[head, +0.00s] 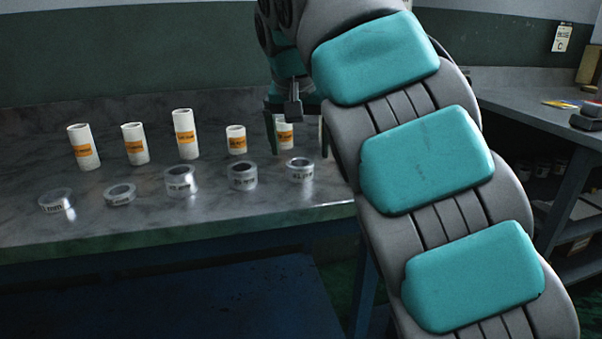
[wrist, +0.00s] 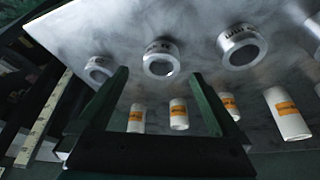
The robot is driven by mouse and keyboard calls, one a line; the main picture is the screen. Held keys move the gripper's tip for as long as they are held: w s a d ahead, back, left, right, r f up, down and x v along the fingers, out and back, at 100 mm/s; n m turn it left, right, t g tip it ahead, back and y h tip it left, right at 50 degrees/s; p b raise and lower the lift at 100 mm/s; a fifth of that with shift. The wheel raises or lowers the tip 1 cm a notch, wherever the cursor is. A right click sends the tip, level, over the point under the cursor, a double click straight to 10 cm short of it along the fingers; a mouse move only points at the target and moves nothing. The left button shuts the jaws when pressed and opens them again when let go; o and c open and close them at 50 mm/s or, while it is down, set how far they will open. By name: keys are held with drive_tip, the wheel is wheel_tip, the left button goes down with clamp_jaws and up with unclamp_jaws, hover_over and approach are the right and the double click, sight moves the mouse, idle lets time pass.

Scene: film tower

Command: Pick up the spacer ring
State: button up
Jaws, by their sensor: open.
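Several pale, glossy rings with dark printed lettering stand in a front row on the grey table; I cannot tell which one is the spacer ring. The rightmost ring (head: 300,170) is just below my gripper (head: 297,150) in the head view. Other rings are the one left of it (head: 242,176), the middle one (head: 181,181) and two flatter ones at the left (head: 120,194) (head: 57,201). In the wrist view my gripper (wrist: 160,74) is open and empty, with one ring (wrist: 160,44) framed beyond its fingertips. Another ring (wrist: 98,68) is left of the fingers and a third (wrist: 242,46) right.
White tubes with orange labels stand behind the rings, including a tall one (head: 185,134) and a short one (head: 236,140); one (head: 284,135) shows between my fingers. The table (head: 130,229) is bare along its front edge. A side bench (head: 530,98) is at right.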

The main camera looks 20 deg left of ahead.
sight(300, 158)
drive_tip(key=x, duration=0.4)
drive_tip(key=shift+a, duration=0.1)
drive_tip(key=c, duration=1.5)
drive_tip(key=shift+r, duration=0.1)
drive_tip(key=shift+r+p, duration=0.4)
drive_tip(key=shift+r, duration=1.2)
drive_tip(key=s+d, duration=0.2)
drive_tip(key=s, duration=0.2)
drive_tip(key=s+d+r+b, duration=0.1)
drive_tip(key=s+d, duration=0.2)
drive_tip(key=s, duration=0.2)
drive_tip(key=s+d+b, duration=0.1)
drive_tip(key=s+d, duration=0.1)
drive_tip(key=s, duration=0.3)
drive_tip(key=shift+d+r, duration=0.25)
